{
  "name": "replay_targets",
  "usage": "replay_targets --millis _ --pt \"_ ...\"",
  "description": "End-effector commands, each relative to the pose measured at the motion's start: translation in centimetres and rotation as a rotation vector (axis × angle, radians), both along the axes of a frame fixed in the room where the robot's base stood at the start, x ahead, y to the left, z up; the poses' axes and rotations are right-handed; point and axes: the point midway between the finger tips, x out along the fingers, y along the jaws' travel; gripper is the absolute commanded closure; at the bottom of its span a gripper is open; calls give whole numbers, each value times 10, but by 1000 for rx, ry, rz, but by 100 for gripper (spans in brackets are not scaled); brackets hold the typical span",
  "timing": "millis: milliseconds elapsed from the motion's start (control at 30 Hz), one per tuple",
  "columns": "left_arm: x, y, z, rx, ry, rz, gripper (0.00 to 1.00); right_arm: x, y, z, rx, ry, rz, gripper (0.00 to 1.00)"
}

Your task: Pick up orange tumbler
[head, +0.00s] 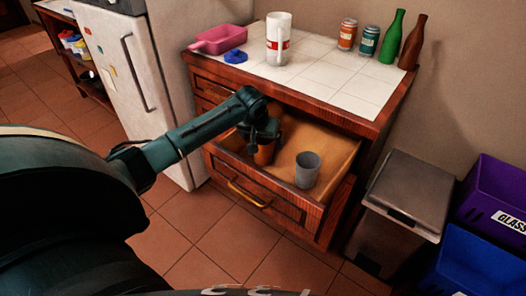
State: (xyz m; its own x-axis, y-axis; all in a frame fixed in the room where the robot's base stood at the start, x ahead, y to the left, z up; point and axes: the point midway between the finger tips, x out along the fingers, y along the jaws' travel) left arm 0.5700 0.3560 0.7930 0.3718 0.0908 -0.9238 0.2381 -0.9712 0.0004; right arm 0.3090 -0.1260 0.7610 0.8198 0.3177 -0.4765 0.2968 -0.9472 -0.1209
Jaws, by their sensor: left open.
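The orange tumbler (264,156) stands in the open drawer (330,152) in the head view, its upper part hidden by my left gripper. My left gripper (262,137) is over the tumbler and points down at it. It is open; its dark fingers overlap the tumbler's top in the picture, and I cannot tell whether they touch it. My right gripper is not in view.
A grey cup (307,170) stands in the drawer to the right of the tumbler. A trash can (408,195) stands at the right.

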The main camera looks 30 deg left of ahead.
Motion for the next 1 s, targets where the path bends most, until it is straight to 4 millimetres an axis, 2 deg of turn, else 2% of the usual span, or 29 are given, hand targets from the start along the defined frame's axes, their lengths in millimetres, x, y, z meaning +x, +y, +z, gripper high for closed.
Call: replay_targets --millis 100,200,467,1000 --pt "7 -1 -19 1 1 0 12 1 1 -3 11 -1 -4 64" --pt "11 0 -26 1 0 -1 12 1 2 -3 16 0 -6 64" --pt "12 0 -28 1 -1 -2 12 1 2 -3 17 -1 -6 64" --pt "12 1 -28 1 0 -1 55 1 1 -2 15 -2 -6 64"
